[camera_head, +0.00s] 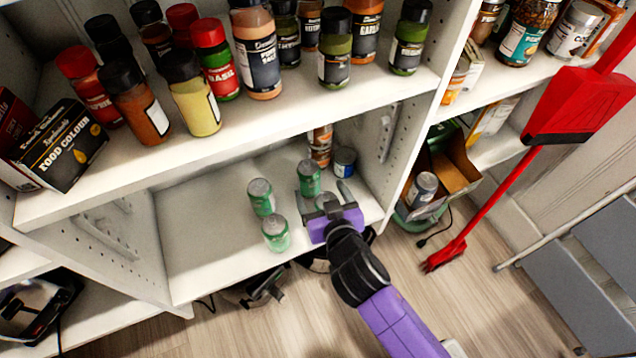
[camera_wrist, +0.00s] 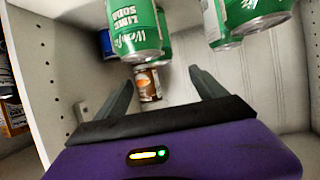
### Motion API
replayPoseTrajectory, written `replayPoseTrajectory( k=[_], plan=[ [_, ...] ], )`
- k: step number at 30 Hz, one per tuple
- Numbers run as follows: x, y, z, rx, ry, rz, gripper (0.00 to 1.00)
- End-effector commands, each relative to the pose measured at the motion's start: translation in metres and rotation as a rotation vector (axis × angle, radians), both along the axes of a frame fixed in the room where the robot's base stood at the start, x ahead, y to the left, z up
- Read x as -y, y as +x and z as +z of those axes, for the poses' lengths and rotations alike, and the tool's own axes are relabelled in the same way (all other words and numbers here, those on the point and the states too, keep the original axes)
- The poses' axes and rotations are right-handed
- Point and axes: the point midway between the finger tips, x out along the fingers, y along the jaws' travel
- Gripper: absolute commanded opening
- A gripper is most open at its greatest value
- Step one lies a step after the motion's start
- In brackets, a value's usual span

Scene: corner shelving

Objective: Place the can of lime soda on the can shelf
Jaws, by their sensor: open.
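Several green lime soda cans with grey tops stand upright on the lower white can shelf (camera_head: 205,250): one at the back left (camera_head: 262,197), one nearer the front edge (camera_head: 275,233), and one at the back (camera_head: 309,178). My purple gripper (camera_head: 324,190) reaches in over the shelf's front right, its jaws open; a can top shows between the fingers, partly hidden. In the wrist view, which looks inverted, a lime soda can (camera_wrist: 136,28) is close by the open fingers (camera_wrist: 160,76). It does not appear gripped. More green cans (camera_wrist: 257,14) show at the right.
A blue can (camera_head: 344,161) and a brown can (camera_head: 320,145) stand behind my gripper, near the right shelf wall. The shelf above (camera_head: 160,158) is crowded with spice jars. The shelf's left part is bare. A red broom (camera_head: 480,205) leans at the right.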

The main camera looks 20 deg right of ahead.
Motion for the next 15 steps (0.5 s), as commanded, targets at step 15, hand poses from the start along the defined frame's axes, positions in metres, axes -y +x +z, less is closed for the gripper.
replayPoseTrajectory(
  k=[15],
  plan=[
    [0.002, -0.033, -0.007, -0.01, -0.003, 0.032, 0.81]
  ],
)
